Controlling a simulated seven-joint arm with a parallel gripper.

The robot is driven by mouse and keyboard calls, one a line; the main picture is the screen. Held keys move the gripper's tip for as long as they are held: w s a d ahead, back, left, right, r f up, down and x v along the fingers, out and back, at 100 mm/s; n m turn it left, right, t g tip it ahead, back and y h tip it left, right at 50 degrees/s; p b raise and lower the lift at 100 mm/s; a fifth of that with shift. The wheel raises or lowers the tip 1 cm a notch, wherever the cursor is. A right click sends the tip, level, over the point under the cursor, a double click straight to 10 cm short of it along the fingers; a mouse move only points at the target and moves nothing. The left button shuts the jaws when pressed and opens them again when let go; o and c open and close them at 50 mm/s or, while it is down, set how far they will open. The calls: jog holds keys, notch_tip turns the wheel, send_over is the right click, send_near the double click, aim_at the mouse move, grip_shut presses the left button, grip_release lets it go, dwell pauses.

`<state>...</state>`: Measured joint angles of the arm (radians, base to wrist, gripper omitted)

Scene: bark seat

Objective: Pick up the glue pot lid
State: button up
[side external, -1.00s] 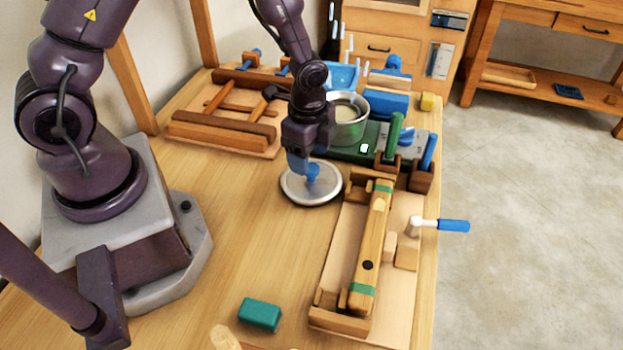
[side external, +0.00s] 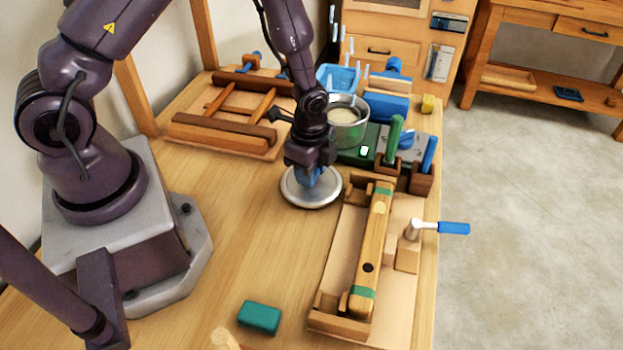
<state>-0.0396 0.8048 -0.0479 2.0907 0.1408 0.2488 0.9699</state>
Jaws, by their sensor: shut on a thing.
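The glue pot lid (side external: 297,198) is a round, pale grey disc with a light rim on the bench, left of the wooden clamp fixture. My gripper (side external: 309,180) is over the middle of the lid with its blue fingers pointing down, shut on the lid. The fingers and wrist hide the lid's centre and the exact grip. I cannot tell whether the lid is clear of the bench. The glue pot (side external: 347,137), a metal pot with pale contents, stands open behind and to the right.
A wooden fixture (side external: 367,255) holding a striped bar lies close on the right. A green-handled tool (side external: 394,137) stands in a rack behind. A wooden frame (side external: 225,133) lies at back left. A teal block (side external: 259,316) sits in front. Bench left of the lid is clear.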

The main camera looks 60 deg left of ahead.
notch_tip(320, 180, up, 10)
jog(key=shift+r, duration=0.1)
dwell(0.5)
dwell(0.6)
jog(key=w+a+r, duration=0.6)
jog(key=w+a, duration=0.3)
jog(key=w, duration=0.3)
jog(key=shift+w+d+f, duration=0.1)
jog(key=shift+w+f, duration=0.05)
jog(key=shift+f, duration=2.9)
jog(key=shift+f, duration=0.55)
